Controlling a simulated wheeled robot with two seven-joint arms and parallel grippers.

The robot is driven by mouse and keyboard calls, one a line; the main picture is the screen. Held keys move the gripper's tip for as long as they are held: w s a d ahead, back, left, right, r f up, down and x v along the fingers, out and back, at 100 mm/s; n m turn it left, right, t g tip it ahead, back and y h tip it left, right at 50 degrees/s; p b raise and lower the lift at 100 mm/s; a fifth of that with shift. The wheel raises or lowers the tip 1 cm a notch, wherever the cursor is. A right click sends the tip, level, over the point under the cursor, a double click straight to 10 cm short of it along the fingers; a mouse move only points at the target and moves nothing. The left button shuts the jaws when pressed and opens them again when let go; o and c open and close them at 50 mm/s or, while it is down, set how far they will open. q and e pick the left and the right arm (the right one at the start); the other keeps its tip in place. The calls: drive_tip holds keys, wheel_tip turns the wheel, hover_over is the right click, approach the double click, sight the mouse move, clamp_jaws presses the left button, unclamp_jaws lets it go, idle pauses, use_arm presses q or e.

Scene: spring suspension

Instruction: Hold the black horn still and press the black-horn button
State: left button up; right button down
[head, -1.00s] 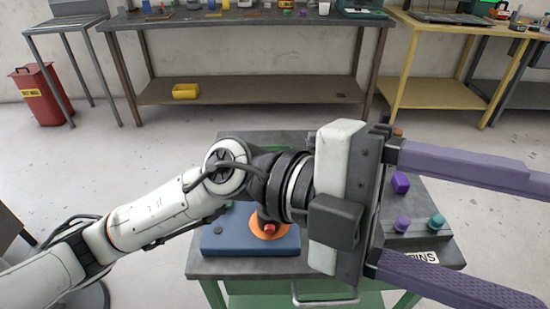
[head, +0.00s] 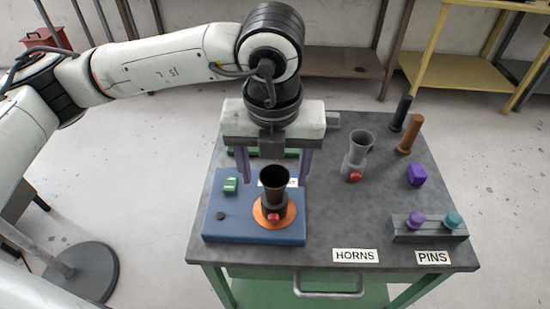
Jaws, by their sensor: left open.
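The black horn (head: 275,188) stands upright on an orange disc (head: 287,222) on the blue base (head: 225,233). A red button (head: 273,217) shows low on the horn's near side. My left gripper (head: 275,178) points down over the blue base, its two purple fingers wide apart and empty. In the picture the fingers lie left and right of the horn's cup, with a gap on each side; whether they are level with it or behind it I cannot tell. My right gripper is not in view.
A grey horn (head: 358,152) with a red button stands right of the base. A grey block (head: 400,232) holds purple and teal pins. The table's middle is clear.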

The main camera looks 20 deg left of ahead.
sight(274, 219)
use_arm(q)
drive_tip(key=f, duration=0.4)
drive_tip(key=w+f, duration=0.1)
drive_tip(key=f, duration=0.2)
drive_tip(key=shift+a+f+p, duration=0.1)
drive_tip(key=shift+a+p, duration=0.05)
drive_tip(key=shift+p, duration=0.15)
drive_tip(key=shift+c, duration=0.3)
drive_tip(key=c, duration=1.2)
idle(1.7)
